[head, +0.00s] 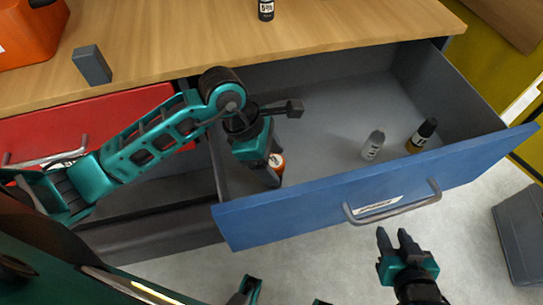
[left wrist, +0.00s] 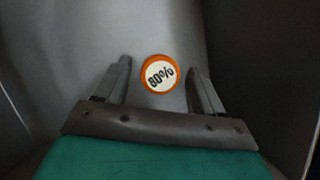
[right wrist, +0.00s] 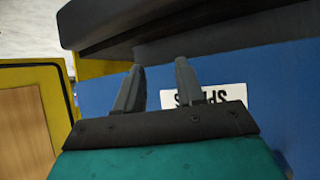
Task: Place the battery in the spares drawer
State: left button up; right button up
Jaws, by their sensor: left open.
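The blue-fronted drawer (head: 330,205) is pulled open; its front label, partly visible and upside down in the right wrist view (right wrist: 203,97), starts with "SPA". A round orange-rimmed top marked "80%" (left wrist: 160,73), apparently the battery, shows between the fingers of my left gripper (left wrist: 158,80). In the head view the battery (head: 277,163) is at the drawer's left inside, partly hidden by my left gripper (head: 272,180). That gripper is open, with gaps on both sides of the battery. My right gripper (head: 395,237) is open and empty, outside the drawer front near its handle.
A grey cylinder (head: 373,146) and a black and yellow one (head: 422,136) stand on the right in the blue drawer. A red drawer (head: 90,120) is at left. On the wooden top are an orange bin (head: 35,35), a grey block (head: 92,65) and a black labelled cylinder (head: 266,10).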

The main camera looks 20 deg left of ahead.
pick_arm(q)
jog(key=shift+r, duration=0.25)
jog(key=p+v, duration=0.1)
jog(key=v, duration=1)
jog(key=shift+a+r, duration=0.2)
jog(key=shift+r, duration=0.15)
pick_arm(e)
jog(key=shift+s+d+r, duration=0.2)
jog(key=shift+d+r, duration=0.05)
jog(key=shift+d, duration=0.1)
pick_arm(q)
jog(key=shift+s, duration=0.15)
